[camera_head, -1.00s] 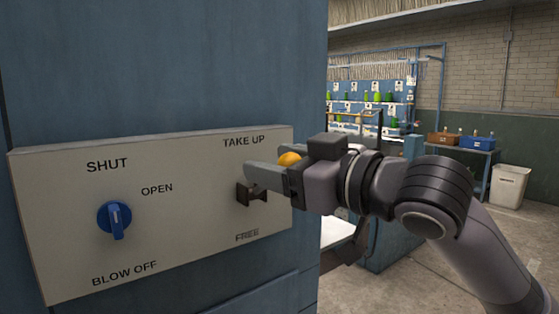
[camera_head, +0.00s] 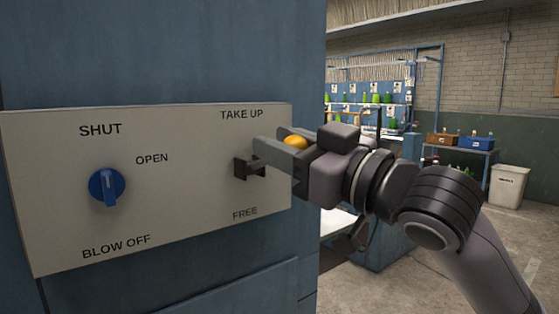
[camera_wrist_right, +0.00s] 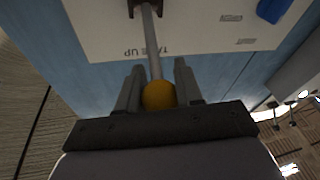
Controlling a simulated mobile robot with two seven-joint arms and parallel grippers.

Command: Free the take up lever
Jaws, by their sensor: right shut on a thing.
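The take up lever shows its orange ball knob (camera_head: 295,142) in the head view, to the right of its dark bracket (camera_head: 249,169) on the pale panel (camera_head: 190,205). TAKE UP is printed above the bracket and FREE below it. My right gripper (camera_head: 275,146) is shut around the lever at the knob, its fingers pointing toward the panel. The wrist view shows the knob (camera_wrist_right: 159,96) between the fingers and the grey rod (camera_wrist_right: 151,42) running to the bracket. The lever stands out from the panel, its knob somewhat on the TAKE UP side. My left gripper is out of view.
A blue rotary knob (camera_head: 107,187) sits on the panel's left half, among the labels SHUT, OPEN and BLOW OFF. The panel is on a blue cabinet (camera_head: 160,55). Shelves with bottles, a table with crates and a white bin (camera_head: 509,187) stand far right.

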